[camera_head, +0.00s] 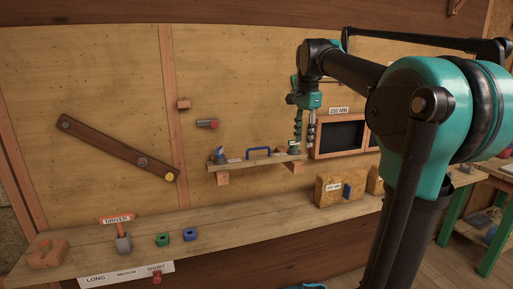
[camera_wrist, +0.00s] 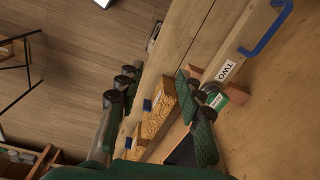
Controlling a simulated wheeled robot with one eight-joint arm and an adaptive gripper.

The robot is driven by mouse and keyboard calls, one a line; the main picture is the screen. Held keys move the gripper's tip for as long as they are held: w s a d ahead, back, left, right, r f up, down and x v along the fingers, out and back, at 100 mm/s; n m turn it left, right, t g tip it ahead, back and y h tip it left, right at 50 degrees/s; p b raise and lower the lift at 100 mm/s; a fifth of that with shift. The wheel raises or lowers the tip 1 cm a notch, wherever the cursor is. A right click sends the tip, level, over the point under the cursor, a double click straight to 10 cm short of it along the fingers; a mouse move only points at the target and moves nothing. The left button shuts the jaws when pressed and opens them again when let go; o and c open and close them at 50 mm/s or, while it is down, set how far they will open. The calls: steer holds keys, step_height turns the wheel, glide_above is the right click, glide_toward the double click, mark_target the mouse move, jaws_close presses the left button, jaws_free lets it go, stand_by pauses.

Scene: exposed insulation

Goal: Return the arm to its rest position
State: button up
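My gripper (camera_head: 304,143) hangs at the end of my black and teal arm, fingers pointing down, in front of the right end of the small wall shelf (camera_head: 252,162). In the wrist view its two fingers (camera_wrist: 158,88) stand wide apart with nothing held between them. The arm is raised and bent, stretching in from the right of the head view.
The shelf holds a blue handle (camera_head: 259,152). A framed dark opening (camera_head: 341,136) is close right of the gripper.

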steer(key=s+d+f+n+t, duration=0.1)
steer(key=s+f+n, duration=0.3)
steer(key=s+f, duration=0.3)
steer(key=s+d+f+n+t, duration=0.1)
steer(key=s+f+n, duration=0.3)
steer(key=f, duration=1.3)
steer(key=s+d+f+n+t, duration=0.1)
steer(key=s+f+n, duration=0.3)
steer(key=s+f, duration=0.6)
step_height(320, 180, down, 2)
steer(key=shift+s+d+f+t, duration=0.25)
steer(key=shift+s+t, duration=0.05)
steer(key=shift+s, duration=0.05)
steer(key=shift+c, duration=0.5)
